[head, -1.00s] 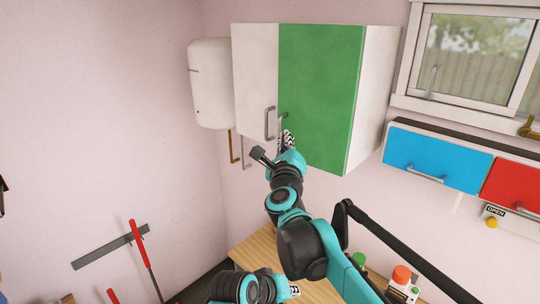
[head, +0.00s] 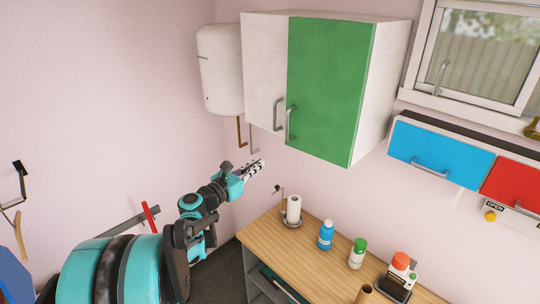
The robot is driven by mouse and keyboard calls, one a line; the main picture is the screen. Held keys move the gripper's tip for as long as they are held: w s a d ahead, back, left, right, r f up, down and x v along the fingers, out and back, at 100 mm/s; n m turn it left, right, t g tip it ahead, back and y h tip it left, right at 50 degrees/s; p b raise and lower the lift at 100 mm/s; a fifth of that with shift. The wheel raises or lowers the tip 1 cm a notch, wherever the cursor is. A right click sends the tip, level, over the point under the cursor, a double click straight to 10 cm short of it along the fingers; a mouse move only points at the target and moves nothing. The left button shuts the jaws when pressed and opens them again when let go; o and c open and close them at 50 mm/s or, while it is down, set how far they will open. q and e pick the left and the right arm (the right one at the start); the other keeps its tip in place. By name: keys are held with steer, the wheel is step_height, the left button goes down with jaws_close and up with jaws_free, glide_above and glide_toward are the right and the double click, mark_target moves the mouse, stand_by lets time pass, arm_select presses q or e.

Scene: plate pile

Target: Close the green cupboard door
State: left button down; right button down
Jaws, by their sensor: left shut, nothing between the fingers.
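The green cupboard door (head: 328,88) is the right-hand door of the wall cupboard in the head view. It appears flush with the white door (head: 264,70) beside it, with no clear gap along its edges. Its grey upright handle (head: 289,123) is at its lower left edge. My left gripper (head: 260,166) is below the cupboard and to the left of the green door, apart from it. Its fingers are shut and empty. My right gripper is not in view.
A white tank (head: 221,72) hangs left of the cupboard. Below is a wooden counter (head: 305,257) with a paper roll (head: 293,208), a blue bottle (head: 325,236) and a green-capped bottle (head: 357,254). Blue (head: 440,158) and red (head: 514,190) wall units are on the right.

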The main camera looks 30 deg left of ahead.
mark_target(288, 144)
arm_select(q)
steer(key=w+d+p, duration=0.1)
steer(key=w, duration=0.3)
steer(key=w+p, duration=0.1)
steer(key=w, duration=0.3)
steer(key=w+d+p, duration=0.1)
steer(key=w, duration=0.4)
steer(key=shift+d, duration=0.3)
steer(key=w+m+h+b, duration=0.1)
steer(key=w+h+b, duration=0.1)
steer(key=w, duration=0.1)
steer(key=shift+m+g, duration=0.3)
steer(key=shift+m, duration=0.1)
